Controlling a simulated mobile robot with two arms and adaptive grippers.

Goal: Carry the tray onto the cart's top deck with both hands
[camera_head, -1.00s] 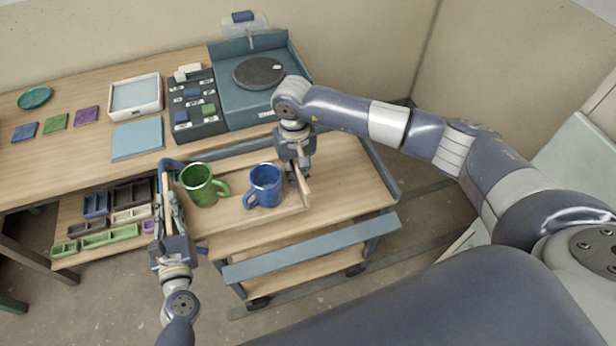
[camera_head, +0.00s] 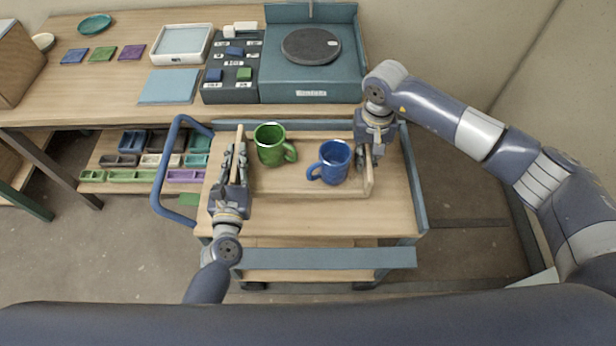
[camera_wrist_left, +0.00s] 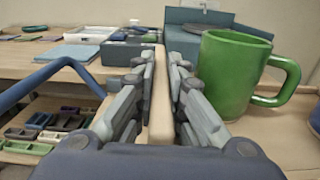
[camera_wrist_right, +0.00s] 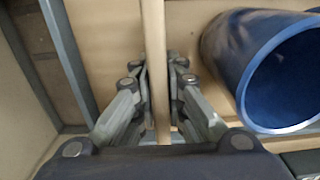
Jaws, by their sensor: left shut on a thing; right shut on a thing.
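The wooden tray (camera_head: 310,186) is at the cart's top deck (camera_head: 320,218), inside its outline in the head view. Whether it rests on the deck or hangs just above it, I cannot tell. A green mug (camera_head: 268,150) and a blue mug (camera_head: 331,166) stand upright in the tray. My left gripper (camera_head: 236,160) is shut on the tray's left end wall, which also shows between the fingers in the left wrist view (camera_wrist_left: 160,95). My right gripper (camera_head: 368,162) is shut on the right end wall, seen in the right wrist view (camera_wrist_right: 155,60).
The cart has a blue side handle (camera_head: 158,185) and raised blue rails (camera_head: 415,190). Behind it is a workbench (camera_head: 120,60) with a turntable (camera_head: 311,46), a switch box (camera_head: 232,92) and tiles. Small coloured bins (camera_head: 130,174) lie on the lower shelf at left. Bare deck shows in front of the tray.

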